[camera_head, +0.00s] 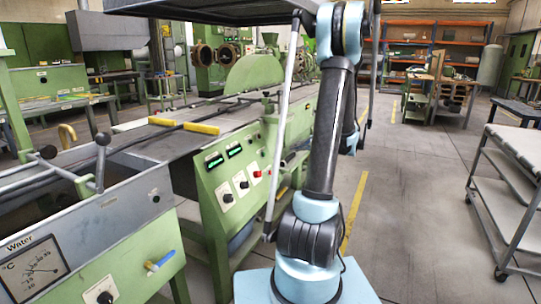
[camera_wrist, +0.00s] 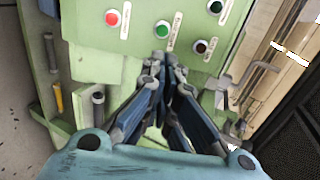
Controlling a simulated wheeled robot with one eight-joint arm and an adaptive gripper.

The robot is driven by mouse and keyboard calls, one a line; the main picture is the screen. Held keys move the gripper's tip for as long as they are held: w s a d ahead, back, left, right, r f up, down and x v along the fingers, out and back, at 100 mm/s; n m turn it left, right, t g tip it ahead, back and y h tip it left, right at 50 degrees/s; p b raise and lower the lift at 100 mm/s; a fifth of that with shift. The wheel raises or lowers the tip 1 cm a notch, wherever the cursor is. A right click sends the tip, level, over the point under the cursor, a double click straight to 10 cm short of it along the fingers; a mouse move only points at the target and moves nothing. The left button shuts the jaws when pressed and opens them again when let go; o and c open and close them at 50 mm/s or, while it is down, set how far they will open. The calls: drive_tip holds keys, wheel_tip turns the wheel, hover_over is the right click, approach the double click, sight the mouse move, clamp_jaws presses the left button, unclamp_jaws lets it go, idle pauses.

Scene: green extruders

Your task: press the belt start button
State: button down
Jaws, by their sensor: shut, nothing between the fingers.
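In the wrist view a light green control panel carries a green button (camera_wrist: 162,30) with a white label beside it. The label is too small to read surely. A red button (camera_wrist: 112,17) is to its left and a dark button (camera_wrist: 200,45) to its right. Another green button (camera_wrist: 215,6) is at the top edge. My gripper (camera_wrist: 163,66) is shut and empty, its tips just below the middle green button in the picture. I cannot tell whether they touch the panel. In the head view my gripper is not visible.
In the head view a green machine panel (camera_head: 225,180) has dials, displays and a red button (camera_head: 257,173). A grey cart (camera_head: 510,185) stands at the right. The floor (camera_head: 410,200) between is clear.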

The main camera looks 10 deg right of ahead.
sight(264, 154)
drive_tip(key=x, duration=1.4)
drive_tip(key=shift+a, duration=0.1)
